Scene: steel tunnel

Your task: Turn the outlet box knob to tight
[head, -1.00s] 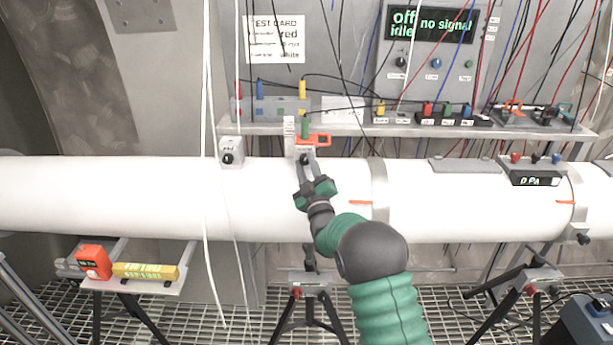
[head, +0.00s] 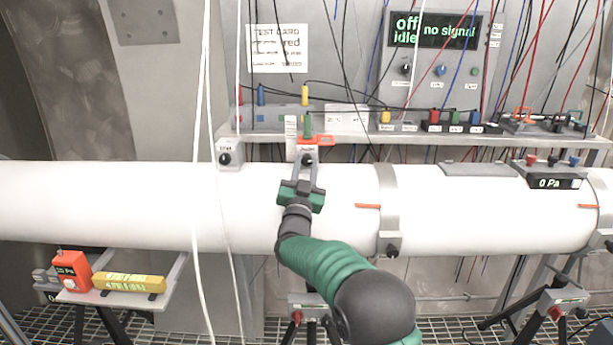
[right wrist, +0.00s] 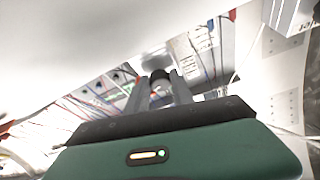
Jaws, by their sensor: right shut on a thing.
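The outlet box (head: 307,150) is a small pale box on top of the white pipe, in the middle of the head view. Its dark round knob (head: 307,160) faces me. My right gripper (head: 306,166) comes up from below, its two grey fingers shut on the knob, one on each side. In the right wrist view the dark knob (right wrist: 160,77) shows between the fingertips (right wrist: 160,90). Any mark for the knob's setting is too small to read. My left gripper is not in view.
The white pipe (head: 110,205) runs across the whole view. A similar box with a black knob (head: 224,159) stands to the left. An orange clip (head: 318,140) and a green plug (head: 307,126) are close above the gripper. Thin white cables (head: 203,100) hang left. A crowded shelf (head: 350,135) is behind.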

